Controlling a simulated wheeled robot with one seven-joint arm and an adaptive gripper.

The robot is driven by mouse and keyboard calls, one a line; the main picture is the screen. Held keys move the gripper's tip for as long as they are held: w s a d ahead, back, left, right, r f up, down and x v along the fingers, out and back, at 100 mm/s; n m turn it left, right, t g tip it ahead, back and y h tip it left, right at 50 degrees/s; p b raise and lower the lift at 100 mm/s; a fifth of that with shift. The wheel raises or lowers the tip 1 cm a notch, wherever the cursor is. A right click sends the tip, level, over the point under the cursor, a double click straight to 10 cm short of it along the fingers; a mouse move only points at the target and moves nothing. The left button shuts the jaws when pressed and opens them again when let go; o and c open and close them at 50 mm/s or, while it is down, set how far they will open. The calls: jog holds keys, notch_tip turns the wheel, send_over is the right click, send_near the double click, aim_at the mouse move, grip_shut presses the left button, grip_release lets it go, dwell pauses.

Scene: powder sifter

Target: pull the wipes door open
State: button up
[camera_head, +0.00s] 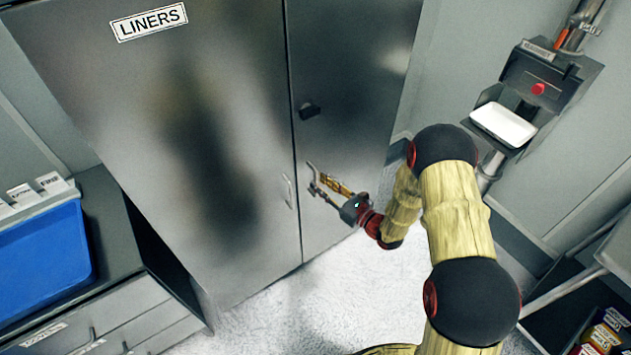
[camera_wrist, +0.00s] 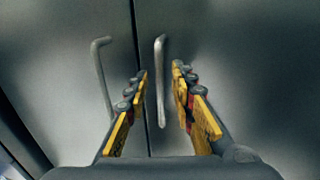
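A grey metal cabinet has two doors. The left door (camera_head: 150,110) bears a LINERS label; no WIPES label is readable on the right door (camera_head: 345,90). The right door's bar handle (camera_wrist: 161,85) stands upright just right of the seam in the wrist view. My gripper (camera_wrist: 159,74) is open, with one yellow-and-black finger on each side of that handle in the picture. I cannot tell whether the fingertips reach around the bar or stop short of it. In the head view, my gripper (camera_head: 319,184) is at the right door near this handle. Both doors look shut.
The left door's handle (camera_head: 288,191) is close to the left of my gripper. A blue bin (camera_head: 45,265) on drawers stands left. A wall dispenser with a white tray (camera_head: 503,124) is at right. The floor before the right door is clear.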

jog(key=shift+b+x, duration=0.3)
jog(key=shift+x, duration=1.2)
jog(key=shift+c, duration=0.7)
grip_shut()
